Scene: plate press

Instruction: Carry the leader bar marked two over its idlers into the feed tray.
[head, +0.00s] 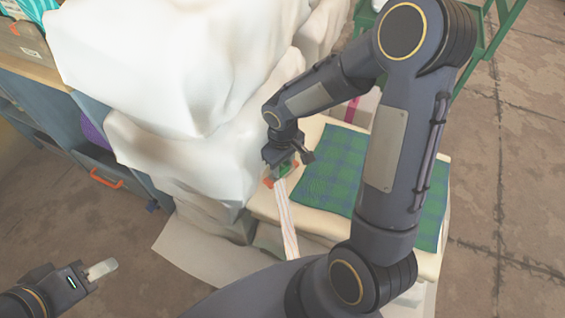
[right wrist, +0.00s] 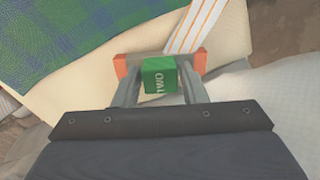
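The leader bar shows in the right wrist view as a green block (right wrist: 160,76) lettered TWO with an orange bar (right wrist: 122,66) behind it. A striped white and orange strip (right wrist: 194,27) runs from the bar. My right gripper (right wrist: 161,84) has one finger on each side of the green block and appears shut on it. In the head view my right gripper (head: 284,163) is at the bar above the pale padded surface, and the strip (head: 287,220) hangs toward the front. My left gripper (head: 92,274) is at lower left, away from the bar; its opening is unclear. I cannot make out the idlers or feed tray.
A green and blue plaid cloth (head: 335,177) lies on the padded surface (head: 262,202). Large white draped covers (head: 180,60) stand left of my right gripper. A blue cabinet (head: 45,115) with an orange handle is at far left. The floor at right (head: 520,200) is clear.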

